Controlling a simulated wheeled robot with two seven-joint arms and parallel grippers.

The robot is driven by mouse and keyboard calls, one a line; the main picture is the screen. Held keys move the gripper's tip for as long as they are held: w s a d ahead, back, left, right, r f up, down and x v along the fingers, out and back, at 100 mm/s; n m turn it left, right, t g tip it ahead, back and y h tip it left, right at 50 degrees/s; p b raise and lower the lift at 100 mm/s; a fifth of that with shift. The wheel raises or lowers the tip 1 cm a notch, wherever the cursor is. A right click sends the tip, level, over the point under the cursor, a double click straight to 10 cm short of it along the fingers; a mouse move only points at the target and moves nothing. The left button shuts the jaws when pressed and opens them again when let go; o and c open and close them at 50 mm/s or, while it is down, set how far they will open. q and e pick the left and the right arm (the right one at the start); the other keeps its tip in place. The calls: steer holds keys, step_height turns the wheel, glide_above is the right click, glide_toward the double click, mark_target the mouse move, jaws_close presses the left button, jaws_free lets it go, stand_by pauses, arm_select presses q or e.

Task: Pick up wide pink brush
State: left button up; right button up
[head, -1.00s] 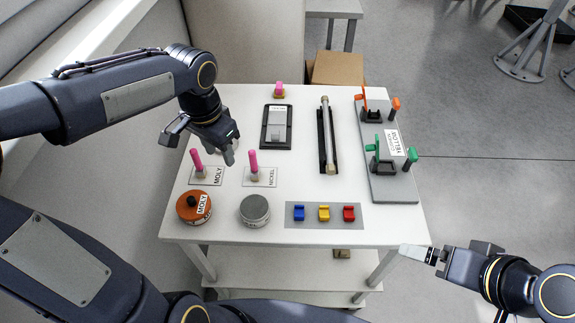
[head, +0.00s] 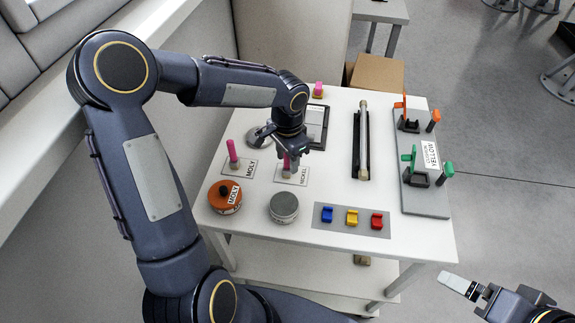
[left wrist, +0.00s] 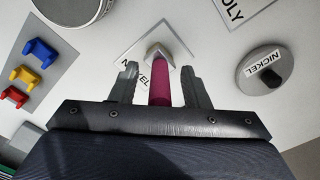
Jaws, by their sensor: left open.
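A brush with a thick pink handle (head: 287,162) stands upright on the NICKEL card (head: 291,175). In the left wrist view its pink handle (left wrist: 160,85) runs between my fingers, with its pale lower end on the card. My left gripper (left wrist: 156,82) is open, one finger on each side of the handle, with gaps showing. In the head view my left gripper (head: 290,155) partly hides this brush. Another pink-handled brush (head: 233,155) stands on the MOLY card (head: 238,168) to the left. My right gripper (head: 458,285) is off the table's front right corner; its jaw gap is unclear.
An orange MOLY jar (head: 225,196) and a grey jar (head: 284,207) stand in front. A grey NICKEL lid (left wrist: 263,70) lies beside the brush. Blue, yellow and red clips (head: 352,218) sit front right. A rod (head: 363,138) and a grey fixture plate (head: 426,202) are further right.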

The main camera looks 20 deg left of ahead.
arm_select(q)
jaws_close()
steer(key=shift+r, duration=0.2)
steer(key=shift+r, duration=0.25)
step_height(320, 180, up, 2)
steer(key=shift+r, duration=0.15)
steer(key=s+d+r+b, duration=0.2)
steer(key=s+d+r, duration=0.5)
steer(key=s+r, duration=0.3)
steer(key=shift+s, duration=1.05)
